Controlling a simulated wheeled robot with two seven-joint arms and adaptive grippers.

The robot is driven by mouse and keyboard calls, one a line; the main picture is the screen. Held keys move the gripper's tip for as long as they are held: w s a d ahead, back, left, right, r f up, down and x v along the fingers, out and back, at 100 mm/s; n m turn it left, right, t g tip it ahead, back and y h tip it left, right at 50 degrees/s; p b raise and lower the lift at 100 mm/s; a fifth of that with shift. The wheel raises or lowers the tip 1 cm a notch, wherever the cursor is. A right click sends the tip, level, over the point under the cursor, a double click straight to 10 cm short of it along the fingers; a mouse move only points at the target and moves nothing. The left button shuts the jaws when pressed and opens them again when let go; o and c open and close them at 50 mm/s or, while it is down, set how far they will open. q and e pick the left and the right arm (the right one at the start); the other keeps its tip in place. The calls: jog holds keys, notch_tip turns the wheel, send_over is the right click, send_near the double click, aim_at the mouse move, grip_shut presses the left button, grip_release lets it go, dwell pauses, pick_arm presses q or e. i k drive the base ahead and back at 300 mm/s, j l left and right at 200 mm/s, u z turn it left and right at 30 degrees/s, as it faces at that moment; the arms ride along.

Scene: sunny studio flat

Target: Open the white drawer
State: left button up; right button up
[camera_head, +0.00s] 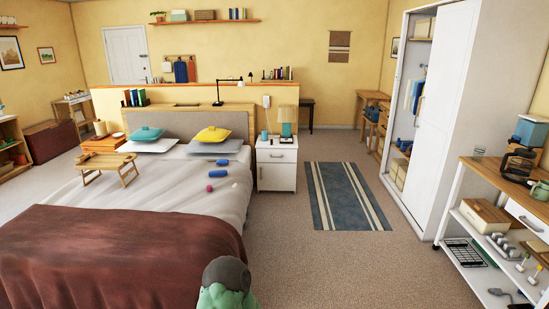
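A white bedside cabinet (276,178) stands to the right of the bed, and its white drawer front (276,156) near the top looks closed. Neither of my grippers is in view.
The bed (150,255) fills the left side. A green rounded object (228,290) is at the bottom middle. A striped blue rug (345,196) lies on the open carpet between the bed and the white wardrobe (465,110). A lamp (286,120) stands on the bedside cabinet.

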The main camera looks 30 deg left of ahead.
aim_at(263, 156)
jog(key=i+j+u, duration=0.15)
jog(key=i+u, duration=0.15)
jog(key=i, duration=0.45)
jog(key=i+u, duration=0.15)
jog(key=i, duration=3.95)
jog(key=i+u, duration=0.15)
jog(key=i, duration=0.35)
jog(key=i+l+u, duration=0.15)
jog(key=i, duration=0.35)
jog(key=i+l+u, duration=0.15)
jog(key=i, duration=0.35)
jog(key=i+l+u, duration=0.15)
jog(key=i, duration=0.35)
jog(key=i+l+u, duration=0.5)
jog(key=i, duration=0.15)
